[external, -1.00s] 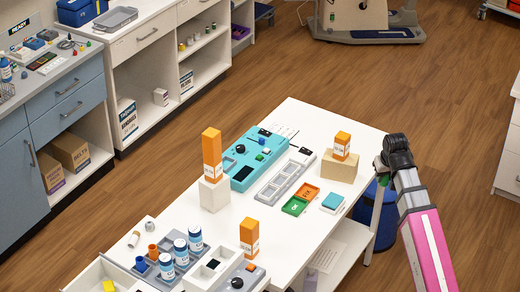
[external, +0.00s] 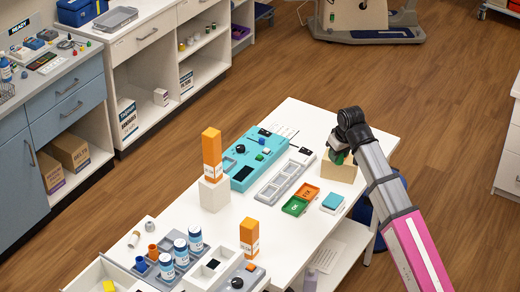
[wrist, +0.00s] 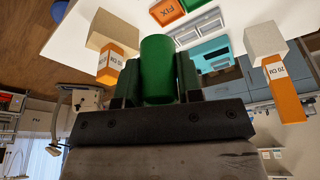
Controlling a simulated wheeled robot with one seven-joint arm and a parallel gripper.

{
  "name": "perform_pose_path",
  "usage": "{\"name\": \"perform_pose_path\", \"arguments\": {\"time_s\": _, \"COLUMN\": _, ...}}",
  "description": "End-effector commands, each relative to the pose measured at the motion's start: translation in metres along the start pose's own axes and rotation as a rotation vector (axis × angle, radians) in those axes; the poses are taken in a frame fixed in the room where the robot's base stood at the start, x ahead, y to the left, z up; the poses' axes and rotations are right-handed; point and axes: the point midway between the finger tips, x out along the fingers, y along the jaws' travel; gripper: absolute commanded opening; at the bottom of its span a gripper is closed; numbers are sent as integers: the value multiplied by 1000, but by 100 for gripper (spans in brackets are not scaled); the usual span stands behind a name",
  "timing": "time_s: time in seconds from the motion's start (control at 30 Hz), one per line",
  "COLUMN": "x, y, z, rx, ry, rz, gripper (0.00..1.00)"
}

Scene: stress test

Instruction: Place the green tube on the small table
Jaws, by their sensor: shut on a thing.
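My gripper (external: 341,156) is above the far right part of the white table (external: 300,112). It is shut on the green tube (wrist: 158,68), which stands out between the two dark fingers in the wrist view, where my gripper (wrist: 159,78) fills the lower middle. In the external view only a little green shows under the gripper, so the tube's lower end is hard to see. The gripper is over or beside the tan block (external: 338,173). I cannot tell whether the tube touches anything.
An orange box (wrist: 110,62) is with the tan block, close to the tube in the wrist view. Orange (external: 307,192) and green (external: 295,206) trays, a teal device (external: 247,172) and a tall orange box (external: 212,155) on a white block occupy the table. Its far end has bare room.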

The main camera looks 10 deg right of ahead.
Motion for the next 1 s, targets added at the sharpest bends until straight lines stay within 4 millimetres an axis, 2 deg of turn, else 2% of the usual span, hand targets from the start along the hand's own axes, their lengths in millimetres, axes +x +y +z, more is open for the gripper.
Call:
{"name": "perform_pose_path", "arguments": {"time_s": 0.03, "x": 2, "y": -18, "z": -13, "rx": -40, "ry": -1, "rz": -11, "gripper": 8}}
{"name": "perform_pose_path", "arguments": {"time_s": 0.2, "x": 8, "y": -75, "z": -40, "rx": -162, "ry": -3, "rz": -44, "gripper": 8}}
{"name": "perform_pose_path", "arguments": {"time_s": 0.5, "x": 16, "y": -186, "z": -77, "rx": -382, "ry": -3, "rz": -102, "gripper": 8}}
{"name": "perform_pose_path", "arguments": {"time_s": 0.8, "x": 21, "y": -306, "z": -97, "rx": -598, "ry": -2, "rz": -160, "gripper": 8}}
{"name": "perform_pose_path", "arguments": {"time_s": 1.0, "x": 24, "y": -391, "z": -101, "rx": -742, "ry": 0, "rz": -200, "gripper": 8}}
